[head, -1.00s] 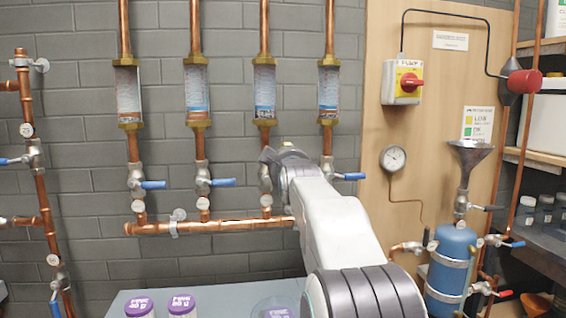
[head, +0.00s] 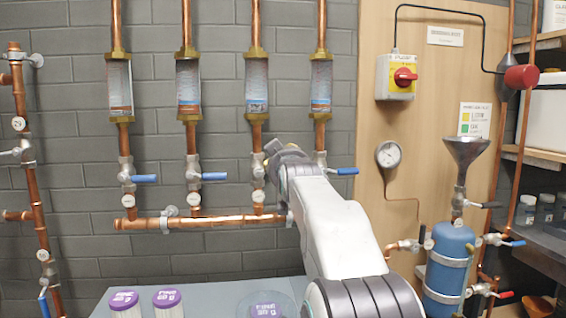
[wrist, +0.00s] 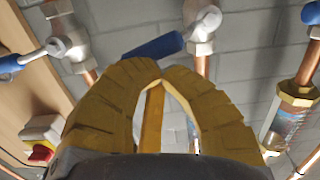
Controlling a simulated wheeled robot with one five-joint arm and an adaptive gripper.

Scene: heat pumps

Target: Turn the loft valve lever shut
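Several valves with blue levers stand in a row under the flow meters. Their tags are too small to read, so I cannot tell which is the loft valve. My gripper (head: 272,152) is at the third valve from the left (head: 258,184) and hides its lever in the head view. In the wrist view that blue lever (wrist: 153,47) points left from its valve (wrist: 204,22), just beyond my fingertips. My gripper (wrist: 163,75) has its tips together, with nothing visible between them. I cannot tell whether they touch the lever. The fourth valve's lever (head: 343,171) points right.
A copper manifold pipe (head: 170,222) runs below the valves. Purple-lidded tubs (head: 168,299) stand on the grey bench below. A red-knobbed switch (head: 404,76), a gauge (head: 388,154) and a blue tank (head: 452,255) are to the right.

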